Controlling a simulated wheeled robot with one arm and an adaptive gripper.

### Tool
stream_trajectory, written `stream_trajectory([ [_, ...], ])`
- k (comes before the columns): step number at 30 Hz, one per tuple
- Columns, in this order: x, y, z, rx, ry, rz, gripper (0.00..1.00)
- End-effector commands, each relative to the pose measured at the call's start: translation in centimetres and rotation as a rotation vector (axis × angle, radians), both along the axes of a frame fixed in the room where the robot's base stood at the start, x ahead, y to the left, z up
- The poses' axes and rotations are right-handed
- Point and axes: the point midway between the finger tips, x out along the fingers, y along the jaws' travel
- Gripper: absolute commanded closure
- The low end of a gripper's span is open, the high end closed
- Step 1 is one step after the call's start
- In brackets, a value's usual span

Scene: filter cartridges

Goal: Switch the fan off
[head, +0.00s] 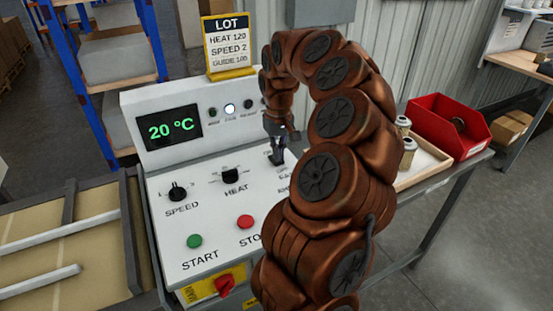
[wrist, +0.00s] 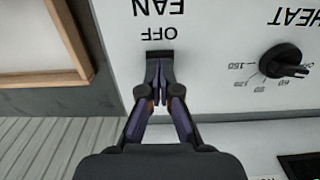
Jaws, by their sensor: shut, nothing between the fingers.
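The fan switch is a dark rocker (wrist: 160,55) on the white control panel (head: 215,262), between the FAN and OFF lettering and my fingers in the wrist view. My fingers cover most of it, so I cannot see which way it is set. My gripper (wrist: 160,92) is shut and empty, its fingertips right at the switch; I cannot tell whether they touch it. In the head view my gripper (head: 278,158) points down at the panel's right part, and my arm hides much of that side.
Left of it are the HEAT knob (head: 230,175), SPEED knob (head: 178,192), green START button (head: 195,241) and red STOP button (head: 245,222). The display (head: 170,128) reads 20 °C. A red bin (head: 446,127) and a wooden tray (head: 428,163) with cartridges (head: 408,150) stand at right.

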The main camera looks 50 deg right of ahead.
Motion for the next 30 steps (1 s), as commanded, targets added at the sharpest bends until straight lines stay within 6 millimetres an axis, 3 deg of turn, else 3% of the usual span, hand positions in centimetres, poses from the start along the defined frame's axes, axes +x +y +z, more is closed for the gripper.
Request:
stream_trajectory([
  [20,0.0,0.0,-0.9,0.0,0.0,0.0,1.0],
  [30,0.0,0.0,0.4,0.0,0.0,-0.001,1.0],
])
